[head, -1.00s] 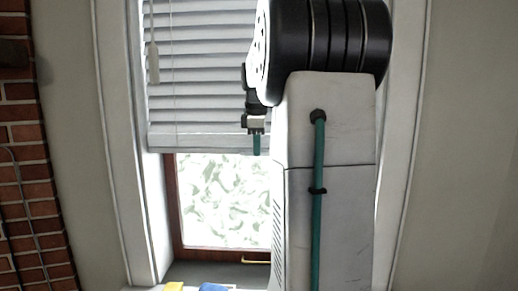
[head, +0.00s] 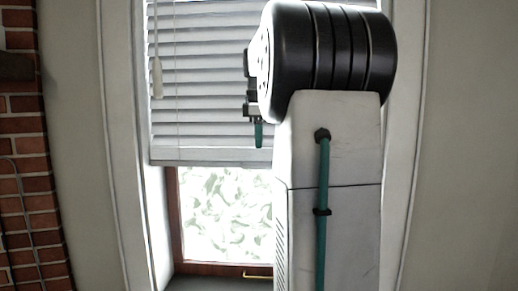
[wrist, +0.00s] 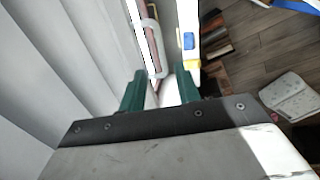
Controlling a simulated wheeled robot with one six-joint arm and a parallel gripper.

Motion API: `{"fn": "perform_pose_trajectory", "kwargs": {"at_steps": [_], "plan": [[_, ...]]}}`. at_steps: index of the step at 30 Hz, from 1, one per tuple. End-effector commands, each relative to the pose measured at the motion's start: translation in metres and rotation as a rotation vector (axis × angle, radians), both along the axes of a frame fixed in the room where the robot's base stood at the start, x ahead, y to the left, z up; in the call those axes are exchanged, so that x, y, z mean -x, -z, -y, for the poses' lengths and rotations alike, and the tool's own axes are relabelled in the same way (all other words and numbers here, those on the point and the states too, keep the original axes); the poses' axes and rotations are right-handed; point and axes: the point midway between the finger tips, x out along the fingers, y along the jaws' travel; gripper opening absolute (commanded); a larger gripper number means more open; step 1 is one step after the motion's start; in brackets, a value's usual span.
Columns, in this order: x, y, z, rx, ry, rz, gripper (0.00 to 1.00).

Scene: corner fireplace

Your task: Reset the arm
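My arm stands upright in the head view, in front of the window (head: 215,215). The small teal tip of my gripper (head: 258,134) shows left of the black joint, in front of the blind. In the wrist view my gripper (wrist: 160,85) has two teal fingers apart, with a clear gap between them. Nothing is seen held there; a pale surface shows beyond the gap. The far side of the gripper is hidden in the head view.
A white slatted blind (head: 205,100) covers the upper window. A brick wall (head: 28,180) is at the left. The wrist view shows a small blue item (wrist: 188,41), a yellow item (wrist: 192,65), a wooden floor (wrist: 255,60) and a pale flat object (wrist: 287,95) on it.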

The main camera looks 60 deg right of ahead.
Motion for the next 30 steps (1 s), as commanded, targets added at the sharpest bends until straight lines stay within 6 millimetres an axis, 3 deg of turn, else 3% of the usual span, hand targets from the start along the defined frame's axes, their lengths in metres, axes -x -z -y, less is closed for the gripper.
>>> {"fn": "perform_pose_trajectory", "kwargs": {"at_steps": [19, 24, 26, 28, 30], "plan": [[0.0, -0.003, -0.001, -0.001, 0.001, 0.0, 0.32], [-0.001, -0.003, 0.001, -0.004, 0.094, 0.02, 0.32], [-0.001, 0.004, 0.001, -0.017, 0.172, 0.028, 0.32], [0.002, 0.025, -0.003, -0.048, 0.29, 0.028, 0.32], [0.007, 0.044, -0.02, -0.076, 0.412, 0.029, 0.32]]}}
